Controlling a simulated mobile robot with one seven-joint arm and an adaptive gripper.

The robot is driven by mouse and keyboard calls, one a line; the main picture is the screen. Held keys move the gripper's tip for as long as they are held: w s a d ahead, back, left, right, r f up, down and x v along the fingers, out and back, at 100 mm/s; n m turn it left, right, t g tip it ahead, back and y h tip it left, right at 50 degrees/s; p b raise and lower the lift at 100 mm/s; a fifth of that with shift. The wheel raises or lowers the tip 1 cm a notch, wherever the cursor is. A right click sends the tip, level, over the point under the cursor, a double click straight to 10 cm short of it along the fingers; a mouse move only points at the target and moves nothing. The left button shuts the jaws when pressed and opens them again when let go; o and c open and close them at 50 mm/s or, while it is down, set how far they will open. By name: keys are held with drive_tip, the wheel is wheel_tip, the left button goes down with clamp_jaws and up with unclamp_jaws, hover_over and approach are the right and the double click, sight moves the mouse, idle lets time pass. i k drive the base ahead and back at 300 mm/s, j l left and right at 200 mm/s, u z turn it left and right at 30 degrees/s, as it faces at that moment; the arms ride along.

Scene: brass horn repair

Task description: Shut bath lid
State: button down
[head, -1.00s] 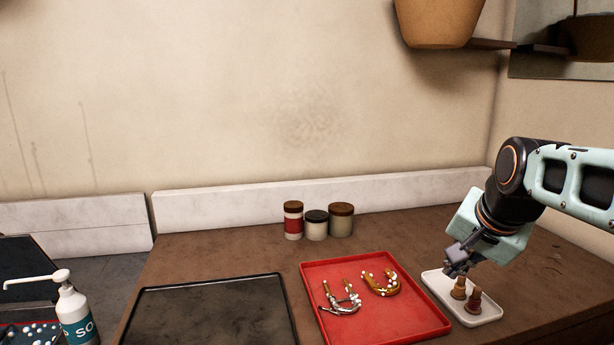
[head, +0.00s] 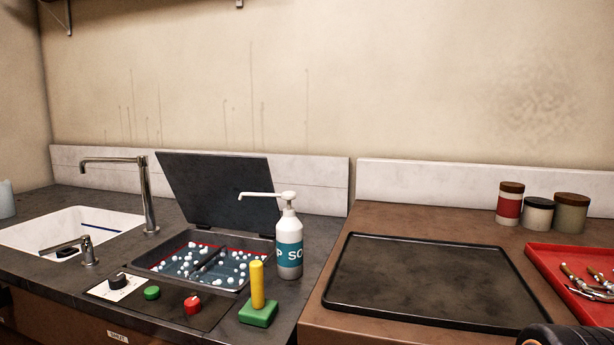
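The bath (head: 168,269) is a dark basin set in the counter, holding blue liquid with white foam blobs. A dark bar-shaped item lies across its middle. Its dark lid (head: 222,188) stands open, tilted up at the back edge. A white soap pump bottle (head: 289,245) with a teal label stands at the bath's right, its spout pointing left in front of the lid. My gripper is not in view now; only a dark rounded part of my arm shows at the bottom right corner.
A control panel with a dial (head: 118,281), a green button (head: 152,293) and a red button (head: 193,304) lies in front of the bath. A green block with a yellow handle (head: 257,287) stands front right. A sink (head: 45,233) with a faucet (head: 148,195) is left. A black tray (head: 428,312) is right.

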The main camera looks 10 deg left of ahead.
sight(207, 189)
drive_tip(key=j+u, duration=0.25)
drive_tip(key=j, duration=0.2)
drive_tip(key=j+u, duration=0.2)
drive_tip(key=j, duration=0.25)
drive_tip(key=i+j+u, duration=0.25)
drive_tip(key=j, duration=0.2)
drive_tip(key=k, duration=0.1)
